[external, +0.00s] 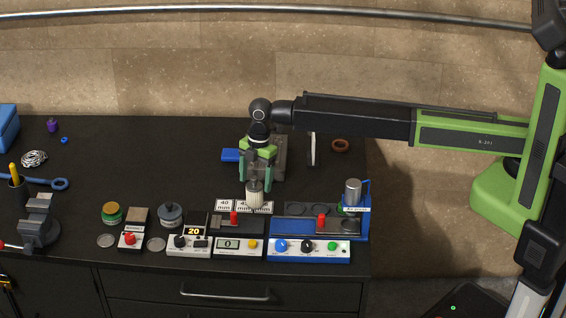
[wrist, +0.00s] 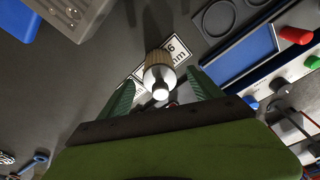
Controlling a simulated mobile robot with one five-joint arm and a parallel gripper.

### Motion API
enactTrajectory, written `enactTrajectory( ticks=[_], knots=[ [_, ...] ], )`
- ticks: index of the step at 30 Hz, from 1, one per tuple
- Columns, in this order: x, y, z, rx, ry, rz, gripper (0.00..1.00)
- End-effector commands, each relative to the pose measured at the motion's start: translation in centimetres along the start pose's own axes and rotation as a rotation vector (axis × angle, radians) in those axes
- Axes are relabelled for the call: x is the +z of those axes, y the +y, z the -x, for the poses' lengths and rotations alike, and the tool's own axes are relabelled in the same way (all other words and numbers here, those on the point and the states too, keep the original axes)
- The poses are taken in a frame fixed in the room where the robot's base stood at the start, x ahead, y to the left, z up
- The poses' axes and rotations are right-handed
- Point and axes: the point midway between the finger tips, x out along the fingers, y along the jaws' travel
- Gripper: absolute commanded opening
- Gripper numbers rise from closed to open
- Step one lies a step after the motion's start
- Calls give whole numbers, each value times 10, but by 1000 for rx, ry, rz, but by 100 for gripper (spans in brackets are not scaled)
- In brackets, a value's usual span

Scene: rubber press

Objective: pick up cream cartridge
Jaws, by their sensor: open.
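The cream cartridge (external: 255,197) is a small ribbed cylinder with a pale nozzle, standing upright behind the row of devices. It also shows in the wrist view (wrist: 160,74), with its bright tip towards the camera. My gripper (external: 256,182) points down over it with green fingers, open. In the wrist view the fingers (wrist: 160,92) lie on both sides of the cartridge's near end, with visible gaps, so it is not gripped. The cartridge's top is partly hidden by the fingers in the external view.
White number cards (external: 228,205) lie around the cartridge's foot. A grey block (external: 279,160) stands close behind my gripper. A blue press station (external: 365,215) with a metal cylinder (external: 353,192) is to the right. Small devices line the front edge; a vise (external: 38,220) is at left.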

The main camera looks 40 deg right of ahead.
Motion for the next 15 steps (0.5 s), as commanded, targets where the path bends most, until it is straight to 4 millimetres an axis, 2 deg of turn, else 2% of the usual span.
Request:
enactTrajectory(
  ticks=[4, 11, 15],
  knots=[
    [-1, 1, -11, 0, 0, 0, 74],
    [-3, 2, -50, 0, 0, 0, 74],
    [-4, 1, -52, 0, 0, 0, 74]
  ],
)
